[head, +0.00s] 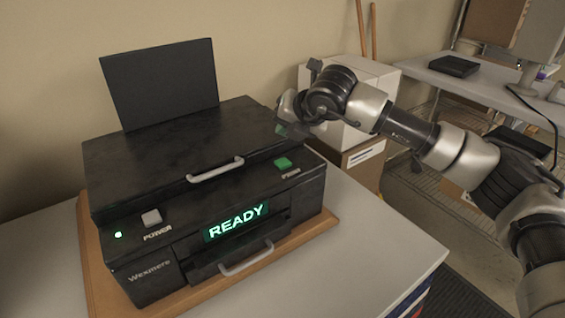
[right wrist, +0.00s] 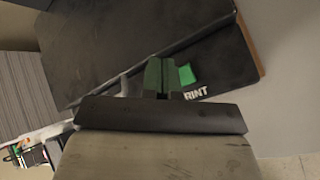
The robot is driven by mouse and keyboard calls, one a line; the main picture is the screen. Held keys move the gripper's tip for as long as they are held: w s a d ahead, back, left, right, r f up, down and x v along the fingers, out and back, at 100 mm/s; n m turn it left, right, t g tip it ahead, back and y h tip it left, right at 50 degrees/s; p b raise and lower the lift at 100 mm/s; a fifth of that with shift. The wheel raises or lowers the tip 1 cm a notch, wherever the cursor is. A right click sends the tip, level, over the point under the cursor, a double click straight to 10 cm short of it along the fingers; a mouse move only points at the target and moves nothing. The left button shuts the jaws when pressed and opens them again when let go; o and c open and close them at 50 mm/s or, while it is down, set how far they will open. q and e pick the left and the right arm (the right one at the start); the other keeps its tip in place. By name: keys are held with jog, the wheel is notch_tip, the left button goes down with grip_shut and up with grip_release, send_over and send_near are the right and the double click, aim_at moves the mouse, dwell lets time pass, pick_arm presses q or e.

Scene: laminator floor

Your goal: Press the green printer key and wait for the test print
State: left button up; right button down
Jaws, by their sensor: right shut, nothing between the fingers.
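The black printer (head: 160,155) stands on a wooden board on the table. Its display (head: 236,222) glows green and reads READY. The green key (head: 283,163) is on the right of the printer's top front; in the right wrist view the green key (right wrist: 187,74) lies just right of my fingertips, near letters reading "RINT". My right gripper (head: 282,130) is shut and empty above and behind the key; its green fingertips (right wrist: 162,76) show in the right wrist view. I see a gap between fingertips and key in the head view. My left gripper is not in view.
A grey power button (head: 151,217) and a lit green lamp (head: 118,235) are on the printer's left front. White and brown boxes (head: 362,160) stand behind it. The white table (head: 375,240) is clear to the right. A desk (head: 480,90) stands farther back.

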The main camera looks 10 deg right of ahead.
jog(key=b, duration=0.2)
send_over(285, 161)
notch_tip(285, 161, down, 4)
jog(key=shift+f, duration=0.1)
jog(key=shift+f+b, duration=0.5)
jog(key=shift+b, duration=0.15)
dwell(1.1)
jog(key=shift+f+b, duration=0.35)
jog(key=shift+b, duration=0.45)
